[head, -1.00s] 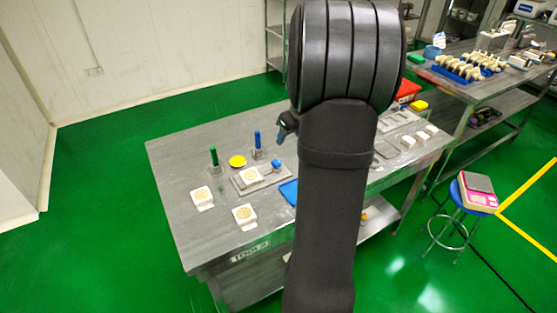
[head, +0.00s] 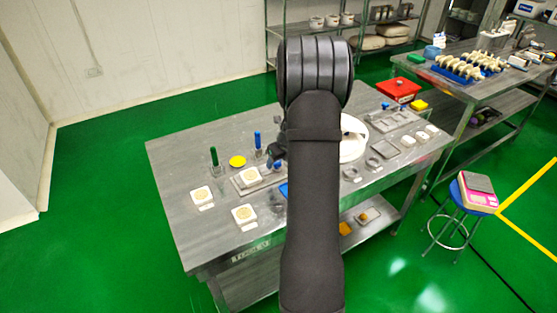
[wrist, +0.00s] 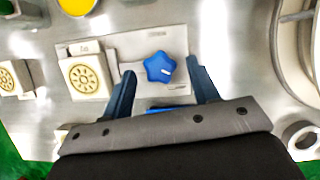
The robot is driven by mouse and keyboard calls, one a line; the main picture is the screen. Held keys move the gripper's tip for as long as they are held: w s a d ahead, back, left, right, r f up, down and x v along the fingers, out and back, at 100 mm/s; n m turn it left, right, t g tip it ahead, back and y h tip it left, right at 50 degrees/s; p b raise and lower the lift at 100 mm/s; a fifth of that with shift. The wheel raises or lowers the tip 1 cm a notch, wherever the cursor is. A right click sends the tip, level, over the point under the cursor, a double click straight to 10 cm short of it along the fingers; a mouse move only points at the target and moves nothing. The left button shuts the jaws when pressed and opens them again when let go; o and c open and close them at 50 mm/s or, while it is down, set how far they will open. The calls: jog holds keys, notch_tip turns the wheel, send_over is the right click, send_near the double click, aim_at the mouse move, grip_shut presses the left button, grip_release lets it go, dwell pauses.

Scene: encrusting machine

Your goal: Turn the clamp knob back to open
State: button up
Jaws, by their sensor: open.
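The clamp knob (wrist: 159,67) is a blue star-shaped knob with a white mark, seen from above in the wrist view. It sits on a pale flat fixture plate (wrist: 135,47), beside a white block with a round patterned mould (wrist: 86,80). My gripper (wrist: 161,70) is open, with one dark blue finger on each side of the knob and visible gaps between. I cannot tell how far above the knob the fingertips are.
Two more mould blocks (head: 201,195) (head: 244,214) lie on the metal table (head: 185,160). A green-handled tool (head: 214,156), a blue-handled tool (head: 257,139) and a yellow disc (head: 237,161) stand behind the fixture. A large white ring (head: 352,140) is to the right.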

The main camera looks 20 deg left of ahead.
jog(key=shift+c, duration=0.4)
jog(key=c, duration=0.9)
